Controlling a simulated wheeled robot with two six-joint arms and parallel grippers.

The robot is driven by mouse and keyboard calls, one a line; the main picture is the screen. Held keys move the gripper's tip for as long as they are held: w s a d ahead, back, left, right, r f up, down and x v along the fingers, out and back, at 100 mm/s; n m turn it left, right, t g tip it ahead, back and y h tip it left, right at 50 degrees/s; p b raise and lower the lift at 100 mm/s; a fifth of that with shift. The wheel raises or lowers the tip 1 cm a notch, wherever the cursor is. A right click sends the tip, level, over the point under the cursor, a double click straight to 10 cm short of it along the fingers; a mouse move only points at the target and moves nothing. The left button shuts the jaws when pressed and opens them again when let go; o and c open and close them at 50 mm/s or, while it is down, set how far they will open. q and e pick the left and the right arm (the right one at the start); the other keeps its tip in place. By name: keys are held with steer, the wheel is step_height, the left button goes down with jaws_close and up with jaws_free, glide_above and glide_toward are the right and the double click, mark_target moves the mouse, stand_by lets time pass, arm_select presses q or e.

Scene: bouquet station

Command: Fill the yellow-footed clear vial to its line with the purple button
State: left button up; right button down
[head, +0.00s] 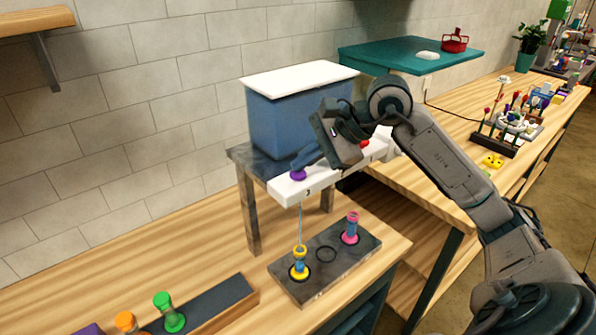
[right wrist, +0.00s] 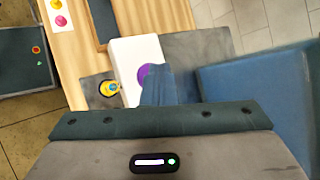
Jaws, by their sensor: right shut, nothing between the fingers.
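The yellow-footed clear vial (head: 299,259) stands upright in the near-left ring of the grey slab, under the purple button's outlet. A thin pale-blue stream runs down into its yellow top. Its level and fill line are too small to tell. The purple button (head: 298,175) is on the end of the white dispenser bar (head: 322,181). My right gripper (head: 302,164) is shut and empty, its tips on or just over the button. In the right wrist view the fingers (right wrist: 158,86) partly cover the purple button (right wrist: 144,74), with the vial (right wrist: 108,88) beside the bar. My left gripper is out of view.
A blue tank (head: 272,118) with a white lid stands behind the bar on a grey stand. A pink-footed vial (head: 350,229) stands on the slab (head: 312,287), with an empty ring between the vials. Green and orange-topped vials (head: 170,312) are at the front left.

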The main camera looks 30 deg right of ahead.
mark_target(304, 173)
steer(key=shift+f, duration=0.15)
stand_by(0.4)
steer(key=shift+r+p, duration=0.6)
steer(key=shift+r, duration=0.45)
steer(key=shift+r+p, duration=1.8)
steer(key=shift+r, duration=0.75)
steer(key=shift+f, duration=0.1)
stand_by(0.5)
